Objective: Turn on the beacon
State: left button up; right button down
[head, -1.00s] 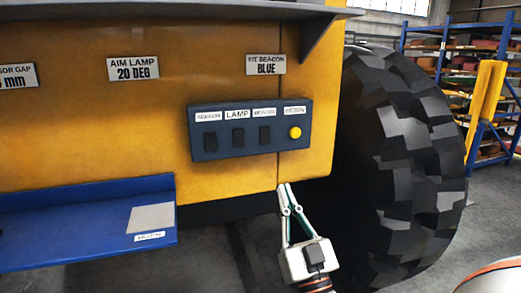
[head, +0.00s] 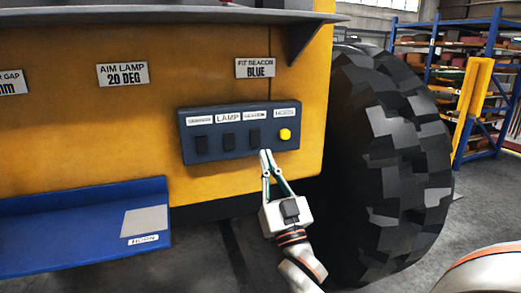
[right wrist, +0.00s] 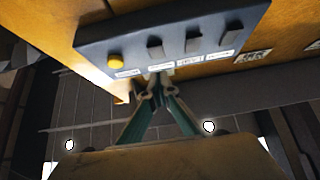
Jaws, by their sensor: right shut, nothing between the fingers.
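A dark blue control panel (head: 240,150) is fixed to the yellow machine body. I cannot tell whether the tips touch the panel. In the right wrist view the fingertips (right wrist: 154,80) overlap the panel's label edge. My left gripper is not in view.
The lamp switch (head: 228,141) and sensor switch (head: 201,145) sit left of the beacon switch. A blue tray (head: 70,235) juts out at lower left. A large black tyre (head: 390,160) stands right of the panel. A ledge (head: 180,15) overhangs above. Shelving stands behind.

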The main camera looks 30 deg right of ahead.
aim_at(256, 140)
jog(key=w, duration=0.2)
jog(key=w+d, duration=0.1)
jog(key=w, duration=0.1)
jog(key=shift+w+d, duration=0.1)
jog(key=shift+w, duration=0.25)
